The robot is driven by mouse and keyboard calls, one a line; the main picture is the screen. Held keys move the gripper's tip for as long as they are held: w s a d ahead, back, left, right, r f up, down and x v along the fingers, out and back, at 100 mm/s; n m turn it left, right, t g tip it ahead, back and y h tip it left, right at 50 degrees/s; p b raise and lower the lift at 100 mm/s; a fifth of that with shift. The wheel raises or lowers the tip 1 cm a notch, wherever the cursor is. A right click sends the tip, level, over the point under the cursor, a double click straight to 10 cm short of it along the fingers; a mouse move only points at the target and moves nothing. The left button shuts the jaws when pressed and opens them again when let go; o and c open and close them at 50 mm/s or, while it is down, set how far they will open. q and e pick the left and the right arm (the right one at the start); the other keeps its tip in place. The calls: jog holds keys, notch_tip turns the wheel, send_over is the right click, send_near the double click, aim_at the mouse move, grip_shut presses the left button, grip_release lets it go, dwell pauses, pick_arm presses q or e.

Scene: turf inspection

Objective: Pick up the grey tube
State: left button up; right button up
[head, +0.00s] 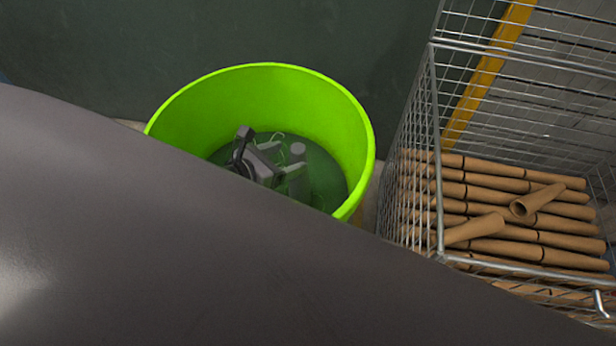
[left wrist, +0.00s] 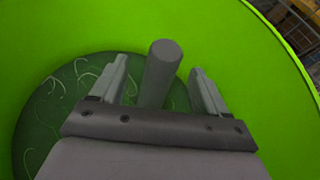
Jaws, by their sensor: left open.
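The grey tube (head: 298,151) stands roughly upright inside a bright green round bin (head: 355,130). In the left wrist view the tube (left wrist: 158,78) shows between my two fingers, its round end toward the top of the picture. My left gripper (head: 281,160) is down inside the bin, just left of the tube in the head view. The left gripper (left wrist: 157,70) is open, with a gap on each side of the tube. The tube's lower part is hidden behind my gripper body in the wrist view. My right gripper is not in view.
The bin's green wall (left wrist: 225,35) rises close around my gripper. Thin pale curved strands (left wrist: 85,80) lie on its dark green floor. A wire cage (head: 437,150) with several brown tapered tubes (head: 500,190) stands right of the bin. A dark wall is behind.

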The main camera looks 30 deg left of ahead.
aim_at(299, 177)
pick_arm(q)
jog(key=b+x, duration=0.1)
jog(key=x, duration=0.5)
jog(key=shift+w+d+f, duration=0.1)
jog(key=shift+d+f, duration=0.1)
jog(key=shift+f, duration=0.05)
jog(key=shift+c, duration=0.2)
jog(key=c, duration=1.3)
jog(key=shift+r, duration=0.1)
